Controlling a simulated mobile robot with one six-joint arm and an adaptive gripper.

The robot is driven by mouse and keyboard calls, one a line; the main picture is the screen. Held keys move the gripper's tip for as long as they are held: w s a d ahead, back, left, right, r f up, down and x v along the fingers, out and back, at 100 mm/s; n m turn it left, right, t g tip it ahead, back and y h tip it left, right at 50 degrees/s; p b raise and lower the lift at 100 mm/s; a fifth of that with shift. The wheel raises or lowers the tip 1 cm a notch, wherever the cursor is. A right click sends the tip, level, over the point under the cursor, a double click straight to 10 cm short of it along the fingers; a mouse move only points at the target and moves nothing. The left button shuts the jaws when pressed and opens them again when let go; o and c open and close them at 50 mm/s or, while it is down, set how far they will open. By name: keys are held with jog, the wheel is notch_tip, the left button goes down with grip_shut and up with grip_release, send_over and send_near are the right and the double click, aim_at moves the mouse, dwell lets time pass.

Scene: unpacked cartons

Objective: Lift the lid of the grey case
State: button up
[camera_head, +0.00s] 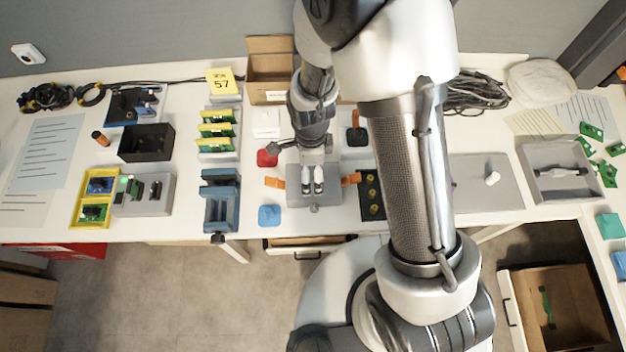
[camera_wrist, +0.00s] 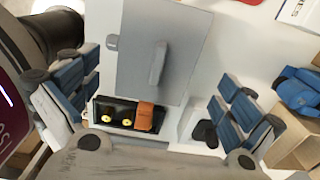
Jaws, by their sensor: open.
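The grey case (camera_head: 315,199) stands on the table under my gripper (camera_head: 313,181), with an orange strap or tab out at its left and right sides. In the wrist view its flat grey lid (camera_wrist: 142,75) lies closed, with a raised bar handle (camera_wrist: 158,63) near the middle. My gripper (camera_wrist: 150,100) is open and empty; its blue-padded fingers are wide apart at the left and right of the wrist view, with the handle between them in the picture. The height gap to the handle is unclear. My wrist hides part of the case in the head view.
A black tray with yellow round parts (camera_head: 371,201) is close on the right of the case. A red piece (camera_head: 267,158), a blue piece (camera_head: 269,215) and blue holders (camera_head: 220,204) are on the left. An open carton (camera_head: 270,92) stands behind. The table's front edge is close.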

aim_at(313, 177)
jog(key=f+b, duration=0.1)
jog(key=f, duration=0.3)
jog(key=shift+s+d+f+b, duration=0.15)
jog(key=shift+d+f+b, duration=0.05)
jog(key=shift+f+b, duration=0.2)
jog(key=shift+r, duration=0.1)
jog(key=shift+c, duration=0.4)
jog(key=c, duration=0.8)
jog(key=shift+s, duration=0.15)
jog(key=c, duration=0.9)
jog(key=shift+c, duration=0.3)
